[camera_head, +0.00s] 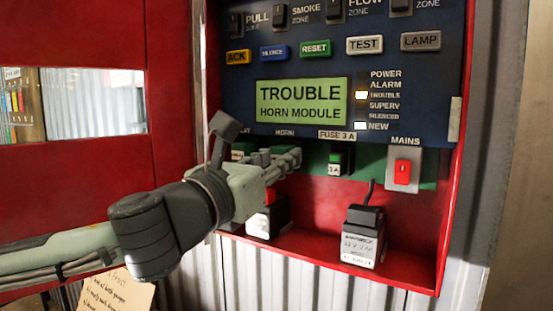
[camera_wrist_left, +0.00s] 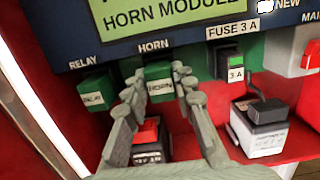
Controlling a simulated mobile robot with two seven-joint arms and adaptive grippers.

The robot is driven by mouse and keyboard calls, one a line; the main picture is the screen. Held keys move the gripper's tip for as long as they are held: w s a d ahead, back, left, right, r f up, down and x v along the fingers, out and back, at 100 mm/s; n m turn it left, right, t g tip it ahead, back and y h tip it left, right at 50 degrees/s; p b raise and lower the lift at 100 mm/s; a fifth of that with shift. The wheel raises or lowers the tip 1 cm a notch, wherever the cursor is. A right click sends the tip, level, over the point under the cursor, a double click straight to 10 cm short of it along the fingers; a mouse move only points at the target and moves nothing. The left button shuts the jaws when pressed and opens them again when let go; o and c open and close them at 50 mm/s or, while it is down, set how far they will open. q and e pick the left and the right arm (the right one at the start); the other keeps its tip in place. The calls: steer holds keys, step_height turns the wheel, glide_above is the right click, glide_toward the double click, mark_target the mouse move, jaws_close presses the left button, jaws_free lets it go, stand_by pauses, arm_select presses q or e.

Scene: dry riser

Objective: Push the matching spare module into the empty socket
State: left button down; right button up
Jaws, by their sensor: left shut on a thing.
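My left gripper (camera_head: 280,161) reaches into the red panel box below the HORN label. In the left wrist view its fingers (camera_wrist_left: 158,88) are shut on a green module marked HORN (camera_wrist_left: 159,74). The module sits between the fingertips, straight under the HORN label, at the green socket strip. Whether it is fully seated cannot be told. In the head view the fingers hide most of it. The panel display (camera_head: 301,103) reads TROUBLE HORN MODULE. My right gripper is not in view.
A green RELAY module (camera_wrist_left: 94,91) is left of the horn position. The 3 A fuse (camera_head: 336,161) and red MAINS switch (camera_head: 402,172) are to the right. Two batteries stand on the box floor, one at right (camera_head: 363,238), one with a red top (camera_wrist_left: 148,140) below the gripper.

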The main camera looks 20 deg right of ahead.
arm_select(q)
steer(key=shift+w+d, duration=0.2)
steer(key=shift+d, duration=0.1)
steer(key=c, duration=1.2)
jaws_free()
steer(key=shift+a, duration=0.1)
